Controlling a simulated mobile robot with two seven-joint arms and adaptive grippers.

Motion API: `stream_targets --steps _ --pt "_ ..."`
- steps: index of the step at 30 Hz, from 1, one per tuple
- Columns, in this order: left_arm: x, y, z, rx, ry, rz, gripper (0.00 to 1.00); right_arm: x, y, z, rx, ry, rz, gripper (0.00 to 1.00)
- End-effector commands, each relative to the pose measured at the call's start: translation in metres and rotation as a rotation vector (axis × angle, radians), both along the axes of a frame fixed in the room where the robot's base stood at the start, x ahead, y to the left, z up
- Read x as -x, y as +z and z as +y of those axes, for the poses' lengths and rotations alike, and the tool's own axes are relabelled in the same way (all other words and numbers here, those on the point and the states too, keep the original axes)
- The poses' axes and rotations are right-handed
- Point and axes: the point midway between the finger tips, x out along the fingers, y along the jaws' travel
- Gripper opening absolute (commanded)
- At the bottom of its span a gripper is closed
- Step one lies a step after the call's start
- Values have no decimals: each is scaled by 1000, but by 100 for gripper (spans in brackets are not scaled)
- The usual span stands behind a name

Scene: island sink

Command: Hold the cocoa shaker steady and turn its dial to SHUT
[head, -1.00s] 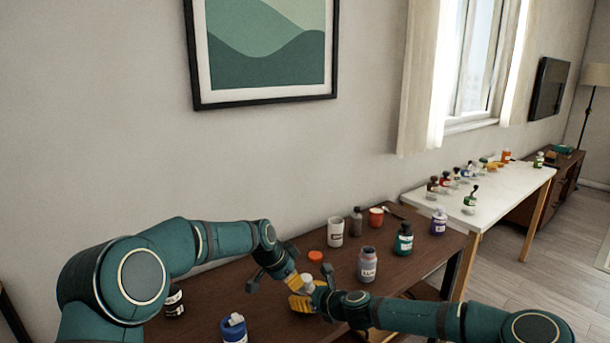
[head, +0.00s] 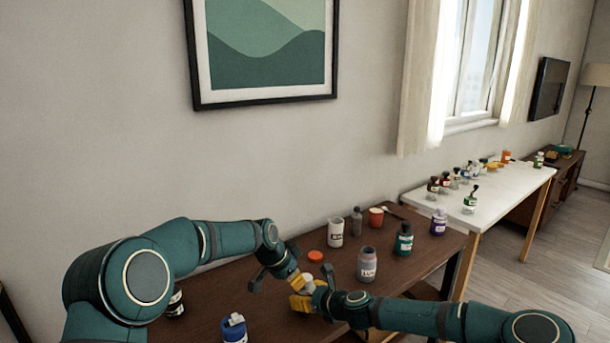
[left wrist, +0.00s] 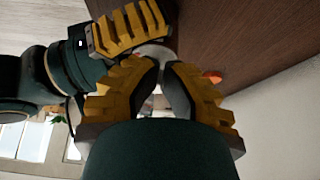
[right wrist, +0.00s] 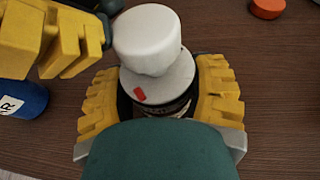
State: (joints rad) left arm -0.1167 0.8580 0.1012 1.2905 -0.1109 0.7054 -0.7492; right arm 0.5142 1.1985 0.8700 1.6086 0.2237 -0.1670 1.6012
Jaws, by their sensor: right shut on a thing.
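The cocoa shaker (right wrist: 165,106) is a dark-bodied jar with a pale collar carrying a red mark. A white knob, apparently the dial (right wrist: 148,40), tops it. My right gripper (right wrist: 160,76) is shut around the body, one yellow finger on each side. In the head view a bit of the white top (head: 308,279) shows between my grippers. My left gripper (left wrist: 163,72) is partly open, a gap showing between its fingertips. In the right wrist view its yellow fingers are beside the knob at upper left, apart from it or barely touching; I cannot tell. The dial's lettering is not readable.
On the brown table an orange lid (head: 316,256) lies behind my grippers.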

Motion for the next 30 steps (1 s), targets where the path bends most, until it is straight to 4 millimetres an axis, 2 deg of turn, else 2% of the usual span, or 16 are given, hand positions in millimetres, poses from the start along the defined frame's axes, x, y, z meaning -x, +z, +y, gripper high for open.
stream_targets --steps 30 --pt "10 0 -9 3 -5 2 0 2 1 3 -1 7 0 19"
